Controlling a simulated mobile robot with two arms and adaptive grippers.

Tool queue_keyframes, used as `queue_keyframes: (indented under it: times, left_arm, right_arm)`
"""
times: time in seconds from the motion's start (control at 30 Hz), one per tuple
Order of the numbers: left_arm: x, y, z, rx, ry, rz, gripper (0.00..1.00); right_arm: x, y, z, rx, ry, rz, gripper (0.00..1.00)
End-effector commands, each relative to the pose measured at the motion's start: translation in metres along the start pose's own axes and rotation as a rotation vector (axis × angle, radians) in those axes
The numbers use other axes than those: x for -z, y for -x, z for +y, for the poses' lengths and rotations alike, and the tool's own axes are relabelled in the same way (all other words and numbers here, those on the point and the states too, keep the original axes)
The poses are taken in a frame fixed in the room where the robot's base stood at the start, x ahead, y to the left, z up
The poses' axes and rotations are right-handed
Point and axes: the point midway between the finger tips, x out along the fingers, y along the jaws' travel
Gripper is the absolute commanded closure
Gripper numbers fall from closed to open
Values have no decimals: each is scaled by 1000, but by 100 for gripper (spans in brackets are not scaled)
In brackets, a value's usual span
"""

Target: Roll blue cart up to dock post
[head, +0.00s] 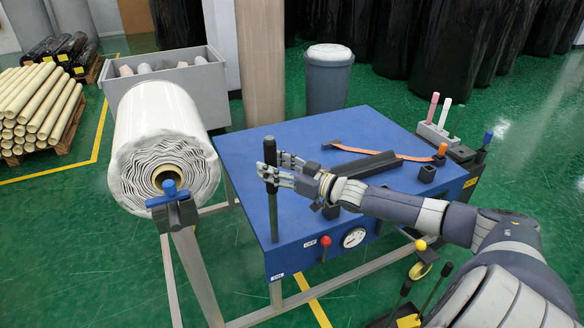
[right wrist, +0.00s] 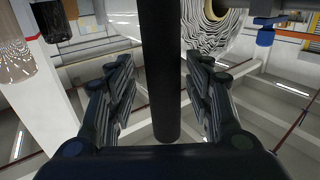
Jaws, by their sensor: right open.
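The blue cart (head: 375,122) has a flat blue top and a front panel with a gauge, a red-knobbed lever and an OFF label. A black upright bar (head: 272,205) stands at its near left corner. My right gripper (head: 268,172) reaches to this bar from the right, open. In the right wrist view the bar (right wrist: 161,75) passes between the two spread fingers, with a gap on each side. I cannot tell which upright is the dock post. My left gripper is not in view.
A large white wrapped roll (head: 155,112) sits on a stand left of the cart. Behind are a grey bin (head: 185,88), a brown column (head: 261,60) and a grey-blue barrel (head: 328,80). A pallet of tubes (head: 38,108) is at left. Green floor is open at lower left.

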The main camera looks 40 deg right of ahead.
Motion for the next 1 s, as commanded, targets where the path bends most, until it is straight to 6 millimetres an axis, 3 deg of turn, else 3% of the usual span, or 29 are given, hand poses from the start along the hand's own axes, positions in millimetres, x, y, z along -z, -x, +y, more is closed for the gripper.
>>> queue_keyframes:
  times: [1.0]
  left_arm:
    - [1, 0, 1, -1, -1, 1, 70]
  right_arm:
    - [-2, 92, 1, -1, -1, -4, 52]
